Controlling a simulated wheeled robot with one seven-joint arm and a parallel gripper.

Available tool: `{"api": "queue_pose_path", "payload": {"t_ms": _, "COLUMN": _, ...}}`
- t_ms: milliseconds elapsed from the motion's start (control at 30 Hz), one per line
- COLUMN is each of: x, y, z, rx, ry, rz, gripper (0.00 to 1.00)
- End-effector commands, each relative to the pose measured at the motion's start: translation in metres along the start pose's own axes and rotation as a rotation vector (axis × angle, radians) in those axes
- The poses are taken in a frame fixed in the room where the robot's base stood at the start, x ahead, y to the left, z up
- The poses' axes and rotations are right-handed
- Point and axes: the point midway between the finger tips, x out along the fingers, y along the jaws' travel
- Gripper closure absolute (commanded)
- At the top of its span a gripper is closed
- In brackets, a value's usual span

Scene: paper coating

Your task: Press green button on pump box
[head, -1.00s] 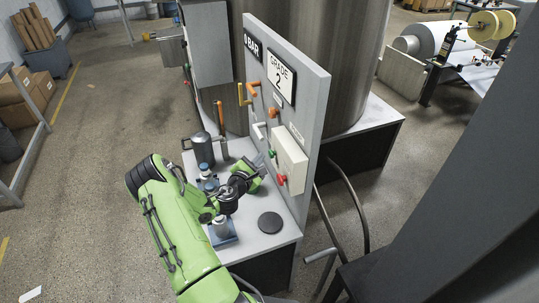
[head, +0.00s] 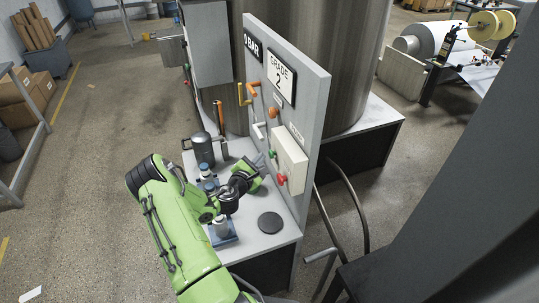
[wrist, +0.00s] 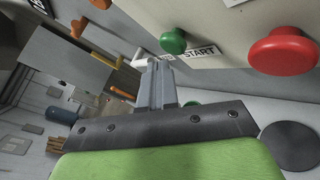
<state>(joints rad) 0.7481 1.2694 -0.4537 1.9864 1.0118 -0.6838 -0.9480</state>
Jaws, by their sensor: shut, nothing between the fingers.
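The pump box (head: 291,160) is a beige box on the grey upright panel. Its green button (head: 272,153) sits above its red button (head: 281,179). In the wrist view the green button (wrist: 174,41) is beside a START label, just beyond my fingertips, and the large red button (wrist: 283,51) is to the right. My gripper (head: 261,161) is shut and empty, its fingers pointing toward the green button side of the box. In the wrist view the closed fingers (wrist: 157,68) appear just below and left of the green button. I see no clear contact with it.
The panel also carries orange (head: 253,89) and white (head: 259,131) handles. On the bench below are a grey canister (head: 203,149), small blue-based fittings (head: 221,231) and a dark round disc (head: 270,222). A large metal tank (head: 310,60) stands behind the panel.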

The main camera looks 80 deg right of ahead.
Motion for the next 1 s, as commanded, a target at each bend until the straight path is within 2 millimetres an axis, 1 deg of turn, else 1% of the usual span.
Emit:
{"api": "queue_pose_path", "payload": {"t_ms": 167, "x": 0.0046, "y": -0.0033, "z": 0.0038, "rx": -0.001, "ry": -0.001, "rz": 0.0, "gripper": 1.0}}
{"api": "queue_pose_path", "payload": {"t_ms": 1000, "x": 0.0091, "y": -0.0068, "z": 0.0071, "rx": -0.001, "ry": -0.001, "rz": -0.001, "gripper": 1.0}}
